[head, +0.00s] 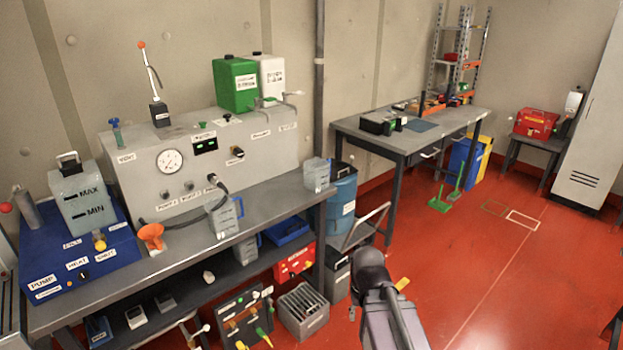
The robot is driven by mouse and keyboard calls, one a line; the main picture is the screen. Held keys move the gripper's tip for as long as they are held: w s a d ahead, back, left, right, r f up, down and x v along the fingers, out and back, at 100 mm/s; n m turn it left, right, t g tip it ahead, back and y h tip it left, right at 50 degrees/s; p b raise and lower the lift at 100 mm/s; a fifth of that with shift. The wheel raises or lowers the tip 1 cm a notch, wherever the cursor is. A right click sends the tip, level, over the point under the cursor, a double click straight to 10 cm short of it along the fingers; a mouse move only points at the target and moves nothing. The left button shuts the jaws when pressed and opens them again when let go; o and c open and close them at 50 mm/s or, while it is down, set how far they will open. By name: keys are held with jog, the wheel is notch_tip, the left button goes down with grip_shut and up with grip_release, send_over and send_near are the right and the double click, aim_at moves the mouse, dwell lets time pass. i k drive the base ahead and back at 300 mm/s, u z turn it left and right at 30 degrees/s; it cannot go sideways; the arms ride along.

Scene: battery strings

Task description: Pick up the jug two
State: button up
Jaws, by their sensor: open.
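A translucent grey jug with a blue handle (224,217) stands upright near the front edge of the workbench, left of its middle. A similar jug with a blue handle (317,175) stands upright at the bench's right end. A third, partly hidden jug-like container (247,249) is on the shelf below. Their labels are too small to read, so I cannot tell which is jug two. Part of my arm shows at the bottom centre, in front of the bench's right end. My gripper is not in view.
The workbench (285,206) holds a grey gauge panel (270,160), an orange funnel (151,237) and a blue pump unit (75,262). A hose loops near the left jug. A blue drum (341,203) stands past the bench's right end. Red floor (480,270) is open to the right.

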aim_at(317, 170)
jog(key=z, duration=0.05)
jog(key=i, duration=1)
jog(key=u, duration=0.05)
